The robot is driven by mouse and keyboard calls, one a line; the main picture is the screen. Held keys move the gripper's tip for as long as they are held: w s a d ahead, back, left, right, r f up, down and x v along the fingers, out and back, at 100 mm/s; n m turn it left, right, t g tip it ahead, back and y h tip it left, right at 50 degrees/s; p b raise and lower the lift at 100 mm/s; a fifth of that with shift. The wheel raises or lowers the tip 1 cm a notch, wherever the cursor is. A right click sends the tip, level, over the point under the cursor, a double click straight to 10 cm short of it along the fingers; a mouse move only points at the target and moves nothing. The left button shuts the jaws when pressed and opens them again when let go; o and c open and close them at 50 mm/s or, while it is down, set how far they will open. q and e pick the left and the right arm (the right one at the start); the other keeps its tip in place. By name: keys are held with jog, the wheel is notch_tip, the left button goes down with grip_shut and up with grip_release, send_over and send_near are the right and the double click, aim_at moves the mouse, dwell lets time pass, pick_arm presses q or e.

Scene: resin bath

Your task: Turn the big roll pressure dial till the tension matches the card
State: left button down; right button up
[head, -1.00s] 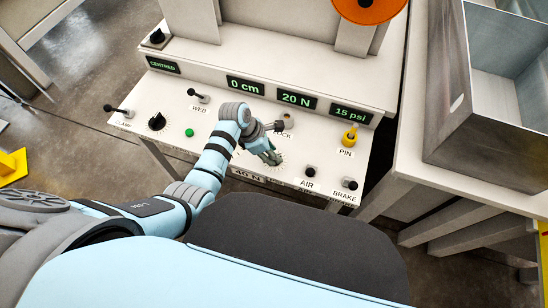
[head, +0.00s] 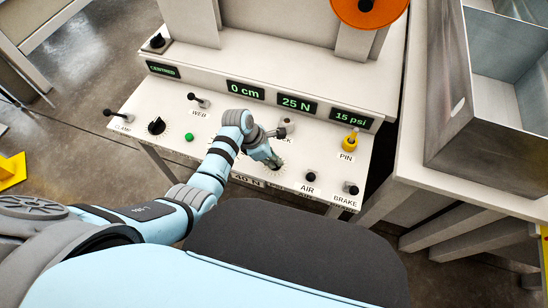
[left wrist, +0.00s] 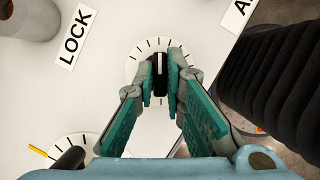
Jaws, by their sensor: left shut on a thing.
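My left gripper (head: 273,161) is over the front middle of the sloped panel. In the left wrist view it is shut on a black dial (left wrist: 160,72) with a white pointer line, inside a ring of black ticks. The pointer is upright in that picture. In the head view the gripper mostly hides this dial. The middle green readout (head: 296,104) shows 25 N. The card (head: 248,179) on the panel's front edge reads 40 N, partly behind my arm. My right gripper is not in view.
A second dial (left wrist: 72,157) with a yellow mark is close by, partly hidden. The panel also bears a lock knob (head: 287,125), a yellow pin (head: 350,141), air (head: 310,177) and brake (head: 351,188) knobs. A metal bin (head: 445,135) stands at right.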

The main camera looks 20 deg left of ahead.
pick_arm(q)
jog(key=shift+m+g+p, duration=0.35)
jog(key=shift+m+g, duration=0.05)
jog(key=shift+m, duration=0.7)
jog(key=m+g, duration=0.1)
jog(key=m, duration=0.1)
jog(key=shift+w+m, duration=0.1)
jog(key=shift+m, duration=0.2)
jog(key=m+b, duration=0.1)
jog(key=m+g+b, duration=0.1)
jog(key=m, duration=0.1)
jog(key=shift+w+f+m, duration=0.1)
jog(key=shift+f+m, duration=0.05)
jog(key=shift+m, duration=0.15)
jog(key=shift+m+g+b, duration=0.7)
jog(key=shift+m+b, duration=0.75)
jog(key=shift+m, duration=0.25)
jog(key=c, duration=1.7)
grip_release()
jog(key=shift+o, duration=0.2)
